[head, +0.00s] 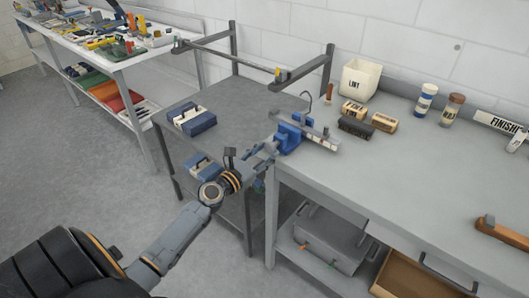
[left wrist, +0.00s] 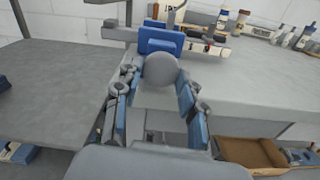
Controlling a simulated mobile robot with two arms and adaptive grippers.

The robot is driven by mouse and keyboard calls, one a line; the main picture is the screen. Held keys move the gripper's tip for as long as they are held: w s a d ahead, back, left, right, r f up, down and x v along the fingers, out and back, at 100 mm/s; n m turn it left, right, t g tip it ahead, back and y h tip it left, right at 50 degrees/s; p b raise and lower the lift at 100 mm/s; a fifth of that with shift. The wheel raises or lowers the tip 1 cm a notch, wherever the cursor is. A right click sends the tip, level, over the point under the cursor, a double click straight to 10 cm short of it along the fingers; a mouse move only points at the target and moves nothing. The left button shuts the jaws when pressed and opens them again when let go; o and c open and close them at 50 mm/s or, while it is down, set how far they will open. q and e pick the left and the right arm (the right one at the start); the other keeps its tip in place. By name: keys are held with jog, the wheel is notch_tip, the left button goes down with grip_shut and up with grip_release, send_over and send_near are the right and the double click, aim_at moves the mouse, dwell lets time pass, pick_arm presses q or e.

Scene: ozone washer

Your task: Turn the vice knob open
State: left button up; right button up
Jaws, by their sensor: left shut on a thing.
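The blue vice (head: 288,137) is mounted at the left corner of the grey workbench. It also shows in the left wrist view (left wrist: 160,40), with its round grey knob (left wrist: 161,70) facing me. My left gripper (head: 268,149) reaches the front of the vice; in the left wrist view its two fingers (left wrist: 158,80) stand on either side of the knob and are shut on it. In the head view the knob is hidden by the gripper. My right gripper is in neither view.
The workbench (head: 400,180) holds a white LINT bin (head: 360,79), brushes (head: 355,127) and jars (head: 426,99) behind the vice. A lower grey table (head: 235,98) with blue-grey boxes (head: 192,120) stands to the left.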

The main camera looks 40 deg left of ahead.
pick_arm(q)
jog(key=shift+o, duration=0.2)
jog(key=shift+r+n, duration=0.1)
jog(key=shift+n, duration=0.2)
jog(key=o, duration=1.1)
jog(key=shift+w, duration=0.1)
jog(key=shift+s+f, duration=0.2)
jog(key=shift+s, duration=0.4)
jog(key=s, duration=0.7)
jog(key=s+a, duration=0.1)
jog(key=s, duration=0.3)
jog(key=shift+r, duration=0.1)
jog(key=shift+w, duration=0.1)
